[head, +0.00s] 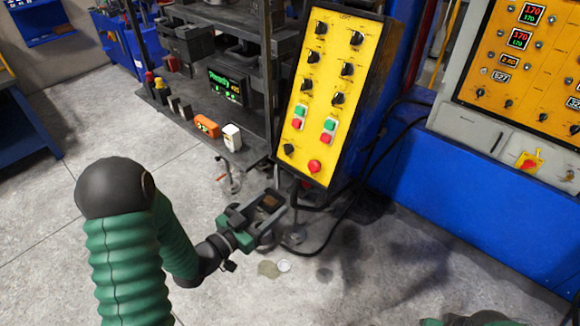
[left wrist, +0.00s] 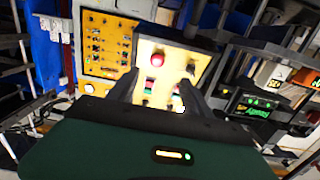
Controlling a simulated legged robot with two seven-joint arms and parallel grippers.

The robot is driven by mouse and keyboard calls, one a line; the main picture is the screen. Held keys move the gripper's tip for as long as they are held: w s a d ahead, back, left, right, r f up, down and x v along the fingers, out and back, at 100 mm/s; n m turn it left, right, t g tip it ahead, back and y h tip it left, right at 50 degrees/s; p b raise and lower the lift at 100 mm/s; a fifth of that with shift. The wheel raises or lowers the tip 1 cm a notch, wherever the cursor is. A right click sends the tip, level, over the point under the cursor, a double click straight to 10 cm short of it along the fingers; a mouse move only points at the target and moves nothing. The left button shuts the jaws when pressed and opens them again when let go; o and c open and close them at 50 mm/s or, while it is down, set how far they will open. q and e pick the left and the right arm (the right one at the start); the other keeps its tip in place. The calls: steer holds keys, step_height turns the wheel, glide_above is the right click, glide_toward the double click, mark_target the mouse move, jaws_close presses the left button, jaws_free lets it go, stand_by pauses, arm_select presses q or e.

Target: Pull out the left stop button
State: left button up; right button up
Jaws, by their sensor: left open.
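A red round stop button (head: 314,166) sits at the lower right of the tilted yellow control panel (head: 330,70). In the left wrist view, which is turned over, this red button (left wrist: 157,60) appears between and beyond my fingertips. A small red knob (head: 149,77) also shows at the left edge of the press table; I cannot tell whether it is a stop button. My left gripper (head: 270,207) is open and empty, below and left of the panel's bottom edge, apart from the button. It also shows in the left wrist view (left wrist: 158,88). My right gripper is not visible.
Green and red push buttons (head: 328,131) and black knobs cover the panel. The press table (head: 190,120) holds a display (head: 230,86), an orange box (head: 207,126) and a white box (head: 232,137). A blue cabinet (head: 480,190) stands at right.

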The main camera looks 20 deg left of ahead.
mark_target(312, 168)
arm_select(q)
steer(key=x, duration=0.5)
steer(key=r+p+x, duration=0.1)
steer(key=x, duration=1)
steer(key=shift+w+d+r, duration=0.15)
steer(key=shift+w+d, duration=0.05)
steer(key=shift+d, duration=0.1)
jaws_close()
stand_by(0.5)
